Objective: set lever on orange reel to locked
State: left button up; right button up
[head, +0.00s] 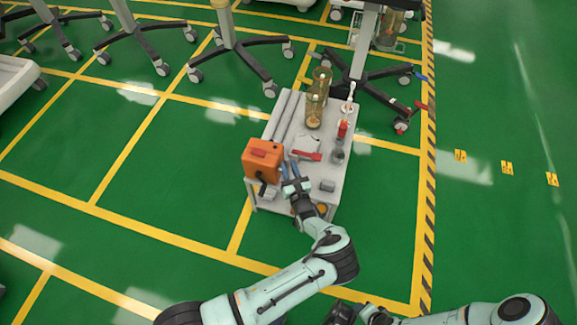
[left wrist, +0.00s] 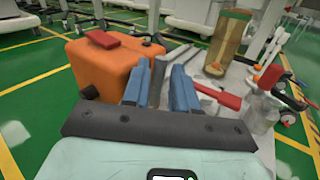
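The orange reel (head: 262,162) is a boxy orange housing at the left front corner of a small grey cart. It fills the left of the left wrist view (left wrist: 105,72). A flat red piece (left wrist: 102,39) lies on its top, and a dark knob (left wrist: 90,92) sticks out from its side. I cannot tell which part is the lever or how it is set. My right gripper (head: 343,316) is dark and partly cut off at the bottom.
The grey cart (head: 333,172) also carries a tall amber cylinder (head: 317,100), a red-handled tool (head: 307,155), a red bottle (head: 342,129) and grey tubes. Wheeled stands (head: 238,50) stand behind. The green floor (head: 160,180) on the left is open.

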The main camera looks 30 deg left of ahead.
pick_arm(q)
jog(key=shift+w+a, duration=0.5)
pick_arm(e)
jog(key=shift+w+d+f, duration=0.15)
jog(key=shift+w+f, duration=0.05)
jog(key=shift+w, duration=0.1)
pick_arm(q)
grip_shut()
pick_arm(e)
jog(key=shift+a, duration=0.2)
